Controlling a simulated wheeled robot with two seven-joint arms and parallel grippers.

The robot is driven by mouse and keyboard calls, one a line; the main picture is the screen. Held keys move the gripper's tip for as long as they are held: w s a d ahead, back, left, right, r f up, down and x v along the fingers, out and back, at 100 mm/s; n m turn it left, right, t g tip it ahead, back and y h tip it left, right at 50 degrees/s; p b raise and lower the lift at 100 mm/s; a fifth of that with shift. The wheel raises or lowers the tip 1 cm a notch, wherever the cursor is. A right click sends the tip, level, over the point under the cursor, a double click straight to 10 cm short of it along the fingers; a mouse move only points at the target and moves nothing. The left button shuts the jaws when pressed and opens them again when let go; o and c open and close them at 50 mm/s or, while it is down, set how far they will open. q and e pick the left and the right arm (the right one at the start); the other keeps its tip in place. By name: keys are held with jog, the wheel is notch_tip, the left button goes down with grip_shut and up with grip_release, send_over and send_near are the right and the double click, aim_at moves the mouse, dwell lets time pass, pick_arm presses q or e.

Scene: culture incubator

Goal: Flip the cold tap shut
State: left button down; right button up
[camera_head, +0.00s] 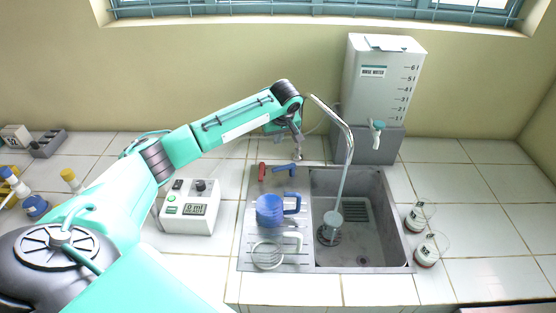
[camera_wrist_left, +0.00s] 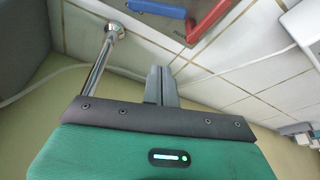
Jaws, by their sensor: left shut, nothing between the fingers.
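The cold tap is a blue lever (camera_head: 285,168) at the back of the sink's drainboard. It lies sideways in the head view; its blue handle (camera_wrist_left: 157,9) also shows at the top of the left wrist view. A red lever (camera_head: 262,171) sits to its left and points toward the front. My left gripper (camera_head: 299,154) is shut and empty, pointing down just behind and right of the blue lever, beside the chrome spout. In the left wrist view the closed fingers (camera_wrist_left: 160,72) are apart from both levers. My right gripper is out of view.
The chrome spout (camera_head: 349,150) arches over the sink basin (camera_head: 377,225). A blue jug (camera_head: 269,209) stands on the drainboard. A rinse water tank (camera_head: 383,75) is behind right, a white meter (camera_head: 190,207) to the left, and two small bottles (camera_head: 416,217) on the right.

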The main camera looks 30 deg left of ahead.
pick_arm(q)
jog(key=p+x, duration=0.2)
jog(key=x, duration=0.8)
jog(key=shift+s+d+r+p, duration=0.1)
jog(key=shift+s+d+p, duration=0.9)
jog(key=shift+d+p, duration=0.2)
jog(key=shift+s+d, duration=0.3)
jog(key=shift+d, duration=0.05)
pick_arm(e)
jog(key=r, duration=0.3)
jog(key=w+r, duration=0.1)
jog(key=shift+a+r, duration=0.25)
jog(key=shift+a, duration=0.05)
pick_arm(q)
jog(key=shift+f, duration=0.25)
